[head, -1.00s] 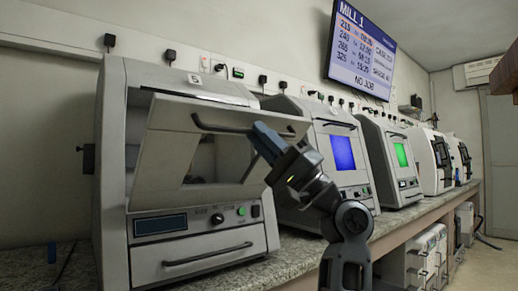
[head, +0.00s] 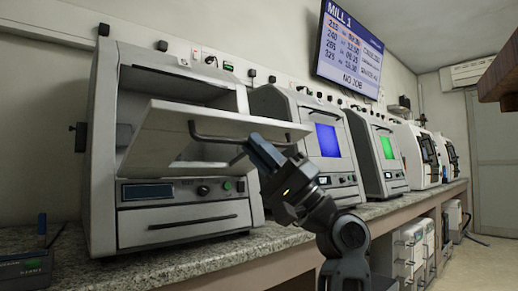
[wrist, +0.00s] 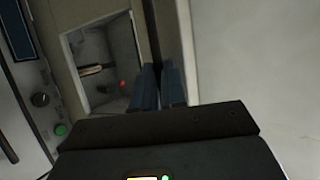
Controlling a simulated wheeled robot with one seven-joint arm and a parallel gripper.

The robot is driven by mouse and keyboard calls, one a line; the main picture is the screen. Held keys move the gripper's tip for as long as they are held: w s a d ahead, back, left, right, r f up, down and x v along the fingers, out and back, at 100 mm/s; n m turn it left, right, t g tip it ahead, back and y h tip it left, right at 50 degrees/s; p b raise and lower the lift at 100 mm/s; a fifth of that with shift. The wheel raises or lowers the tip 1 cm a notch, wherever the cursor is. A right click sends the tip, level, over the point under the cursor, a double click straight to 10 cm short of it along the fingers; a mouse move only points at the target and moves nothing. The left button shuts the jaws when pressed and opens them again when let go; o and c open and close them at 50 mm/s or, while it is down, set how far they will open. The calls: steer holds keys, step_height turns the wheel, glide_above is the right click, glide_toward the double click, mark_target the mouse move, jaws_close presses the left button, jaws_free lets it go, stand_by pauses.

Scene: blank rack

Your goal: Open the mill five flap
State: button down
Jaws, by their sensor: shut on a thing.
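Mill five (head: 105,140) is the large grey machine at the left of the head view, with a small number sign on top. Its pale flap (head: 165,125) is tilted outward, its outer edge raised toward me, with a gap into the chamber above it. A dark bar handle (head: 215,138) runs along the outer part of the flap. In the wrist view the blue-grey fingers (wrist: 160,88) are close together beside an opening into the chamber (wrist: 100,65).
Below the flap are a control panel (head: 185,190) and a drawer with a handle (head: 190,223). More mills stand to the right, one with a blue screen (head: 327,140). A small dark device (head: 25,265) sits on the granite counter (head: 200,262) at left.

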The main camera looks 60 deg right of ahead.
steer(key=shift+w+f, duration=0.4)
steer(key=shift+w, duration=0.1)
steer(key=c, duration=1.3)
jaws_free()
steer(key=shift+w, duration=0.1)
steer(key=shift+o, duration=0.6)
steer(key=shift+d+r, duration=0.1)
steer(key=shift+r, duration=0.05)
steer(key=shift+s, duration=0.2)
steer(key=v, duration=0.8)
steer(key=shift+w, duration=0.1)
